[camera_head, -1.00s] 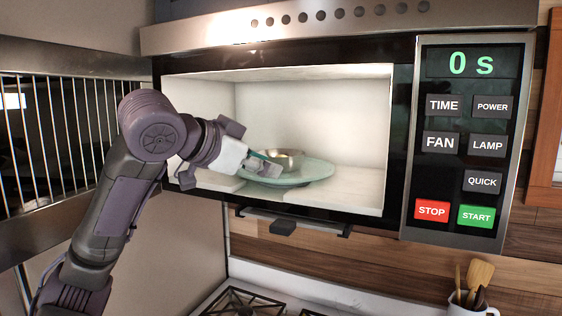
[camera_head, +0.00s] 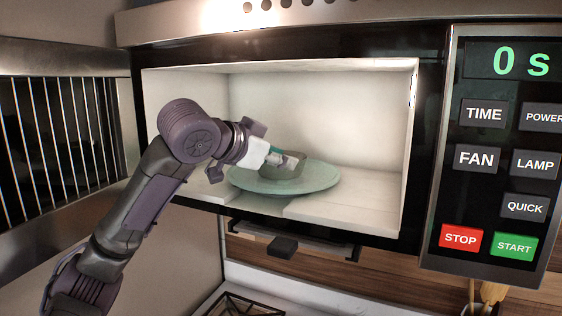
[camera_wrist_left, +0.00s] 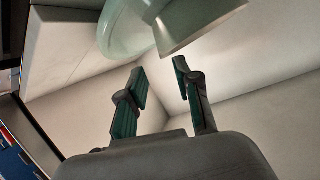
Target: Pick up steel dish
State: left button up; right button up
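The steel dish (camera_head: 286,172) is a small grey bowl on the pale green round plate (camera_head: 325,181) inside the microwave. My left gripper (camera_head: 283,158) reaches in from the left and overlaps the dish in the head view, hiding part of it. In the left wrist view the dish (camera_wrist_left: 195,22) is at the top, cut off by the frame, with the plate (camera_wrist_left: 114,38) beside it. The left fingers (camera_wrist_left: 160,79) are apart with nothing between them. The dish appears beyond their tips; I cannot tell whether they touch it. My right gripper is out of view.
The open microwave cavity has pale walls (camera_head: 330,110) and free floor right of the plate. The control panel (camera_head: 500,150) is at the right, reading 0 s. A stove grate (camera_head: 245,306) is below. A ribbed metal panel (camera_head: 60,140) is at the left.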

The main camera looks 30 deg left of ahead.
pick_arm(q)
jog(key=p+x, duration=0.2)
jog(key=x, duration=0.4)
jog(key=shift+a, duration=0.15)
jog(key=shift+w+f, duration=0.1)
jog(key=shift+w, duration=0.15)
jog(key=shift+s+a, duration=0.1)
jog(key=c, duration=0.5)
grip_shut()
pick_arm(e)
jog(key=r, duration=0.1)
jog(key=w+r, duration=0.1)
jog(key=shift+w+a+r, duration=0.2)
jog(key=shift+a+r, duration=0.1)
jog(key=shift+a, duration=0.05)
